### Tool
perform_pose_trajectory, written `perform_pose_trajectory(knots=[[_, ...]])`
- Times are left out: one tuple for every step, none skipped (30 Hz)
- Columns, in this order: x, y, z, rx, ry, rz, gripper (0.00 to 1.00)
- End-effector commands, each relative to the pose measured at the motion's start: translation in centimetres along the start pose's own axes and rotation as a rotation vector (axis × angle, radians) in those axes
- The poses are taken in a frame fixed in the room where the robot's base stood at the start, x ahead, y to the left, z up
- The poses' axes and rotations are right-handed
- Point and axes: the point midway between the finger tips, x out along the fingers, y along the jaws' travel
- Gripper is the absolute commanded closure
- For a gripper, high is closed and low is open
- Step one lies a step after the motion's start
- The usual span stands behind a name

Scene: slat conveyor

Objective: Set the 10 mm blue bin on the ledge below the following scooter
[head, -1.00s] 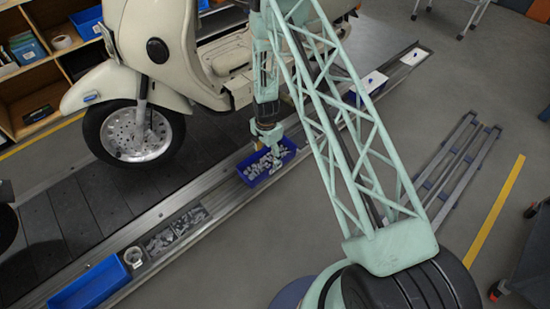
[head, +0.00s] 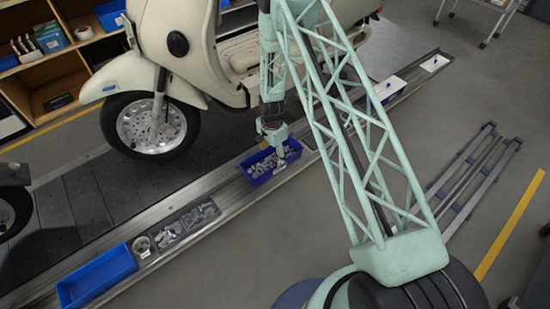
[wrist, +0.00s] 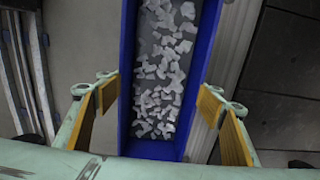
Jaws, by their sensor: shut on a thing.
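A blue bin (head: 250,178) full of small pale grey metal pieces is in my gripper (head: 275,155), over the ledge beside the front scooter. In the wrist view the gripper's yellow pads (wrist: 160,112) stand on either side of the bin (wrist: 126,80). Whether the bin touches the ledge I cannot tell. The ledge (head: 232,200) is a metal strip along the conveyor's near edge. The bin's size marking is not readable.
An empty blue bin (head: 97,276), a white ring-shaped item (head: 141,246) and a tray of grey parts (head: 188,224) occupy the ledge at left. The front scooter (head: 180,45) is close behind the gripper. A metal rack (head: 470,180) lies on the floor.

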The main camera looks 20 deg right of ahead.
Motion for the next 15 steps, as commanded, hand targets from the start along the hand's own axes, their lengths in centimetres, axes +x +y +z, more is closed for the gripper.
perform_pose_trajectory(knots=[[0.7,0.0,-0.1,0.001,0.0,0.0,0.69],[1.1,0.0,-0.1,0.001,0.0,0.0,0.69],[1.5,0.1,-0.1,0.001,0.0,0.0,0.69],[1.8,0.1,-0.1,0.001,0.0,0.0,0.69],[2.1,0.1,-0.1,0.001,0.0,0.0,0.69],[2.4,0.0,-0.1,0.001,0.0,0.0,0.69],[2.6,0.0,-0.1,0.001,0.0,-0.001,0.69],[2.8,0.0,-0.1,0.001,0.0,-0.001,0.69],[3.0,0.0,-0.1,0.0,0.0,-0.001,0.69],[3.1,0.0,-0.1,0.0,0.0,-0.001,0.69],[3.2,0.0,-0.1,0.0,0.0,-0.001,0.69],[3.3,0.0,-0.1,0.0,0.0,-0.001,0.69],[3.4,0.0,-0.1,0.0,0.0,-0.001,0.69],[3.4,0.0,-0.1,0.0,0.0,-0.001,0.69],[3.4,0.0,-0.1,0.0,0.0,-0.001,0.69]])
